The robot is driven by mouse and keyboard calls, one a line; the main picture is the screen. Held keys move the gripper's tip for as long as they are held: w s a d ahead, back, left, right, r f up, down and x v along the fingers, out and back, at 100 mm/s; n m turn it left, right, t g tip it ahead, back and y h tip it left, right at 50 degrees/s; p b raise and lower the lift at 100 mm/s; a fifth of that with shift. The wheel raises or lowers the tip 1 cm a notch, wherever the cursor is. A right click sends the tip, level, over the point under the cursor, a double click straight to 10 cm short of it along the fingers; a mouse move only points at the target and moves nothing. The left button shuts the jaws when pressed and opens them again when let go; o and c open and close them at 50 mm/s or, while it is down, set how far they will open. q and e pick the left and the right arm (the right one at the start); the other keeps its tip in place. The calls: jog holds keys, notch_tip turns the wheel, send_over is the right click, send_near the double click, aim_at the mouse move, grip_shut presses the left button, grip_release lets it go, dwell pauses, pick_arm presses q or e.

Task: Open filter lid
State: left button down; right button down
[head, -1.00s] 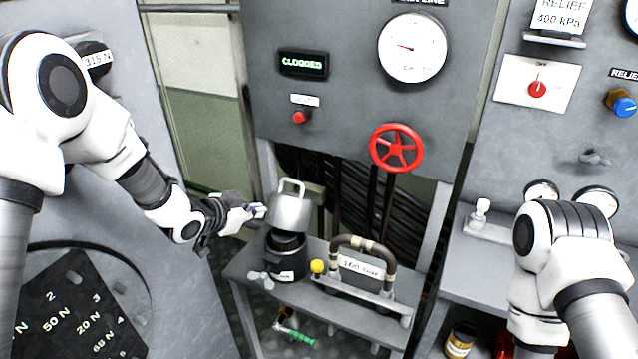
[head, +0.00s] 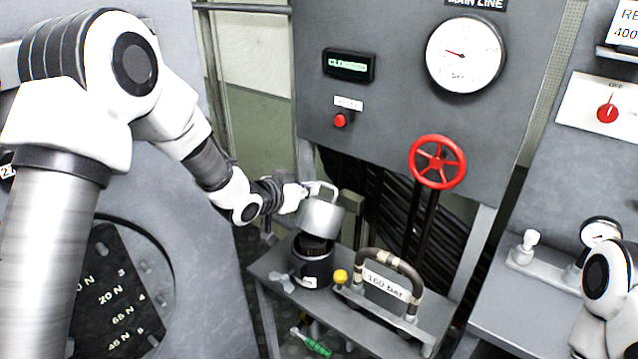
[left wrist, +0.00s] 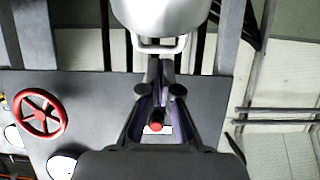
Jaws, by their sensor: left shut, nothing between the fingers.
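The silver filter lid (head: 320,218) with its loop handle (head: 322,187) is raised and tilted above the dark filter housing (head: 311,272). A ribbed dark part (head: 313,245) shows in the opening between them. My left gripper (head: 300,193) is at the lid's upper left, close beside the handle, shut with nothing in it. In the left wrist view, the lid (left wrist: 167,14) and handle (left wrist: 160,48) are just beyond the fingertips (left wrist: 159,64). I cannot tell whether they touch the handle. My right gripper is out of view.
Right of the housing stand a yellow knob (head: 340,277) and a curved handle (head: 392,262) labelled 160 bar. A red handwheel (head: 437,162) is behind. A display (head: 348,66) and red button (head: 340,120) are on the panel above. The bench (head: 272,268) is narrow.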

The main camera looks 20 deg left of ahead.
aim_at(325, 186)
pick_arm(q)
jog(key=p+x, duration=0.1)
jog(key=x, duration=0.2)
jog(key=shift+w+f, duration=0.1)
jog(key=shift+w, duration=0.15)
jog(key=shift+w+d+f, duration=0.15)
jog(key=shift+w+d, duration=0.05)
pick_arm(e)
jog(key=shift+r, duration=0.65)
pick_arm(q)
jog(key=shift+s+a, duration=0.1)
